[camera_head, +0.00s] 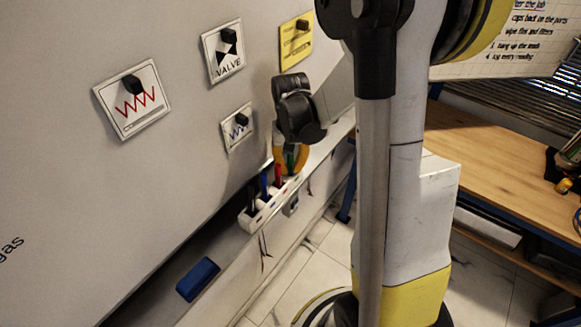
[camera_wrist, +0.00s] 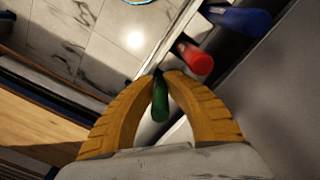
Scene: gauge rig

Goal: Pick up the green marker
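The green marker (camera_wrist: 160,98) stands between the two orange fingers of my gripper (camera_wrist: 162,75) in the wrist view. The fingertips curve in on both sides and close on it, with its green end pointing back toward the palm. In the head view, my gripper (camera_head: 290,170) reaches down to the far end of the white marker holder (camera_head: 250,218), with a sliver of the green marker (camera_head: 290,158) between its fingers. The marker's lower end is hidden, so I cannot tell whether it still sits in the holder.
A red marker (camera_wrist: 195,58) and a blue marker (camera_wrist: 240,20) stand close beside my gripper. A dark marker (camera_head: 254,195) is at the holder's near end. A blue eraser (camera_head: 198,279) lies on the ledge. The panel wall with label plates (camera_head: 133,98) rises at left; a wooden bench (camera_head: 500,165) is at right.

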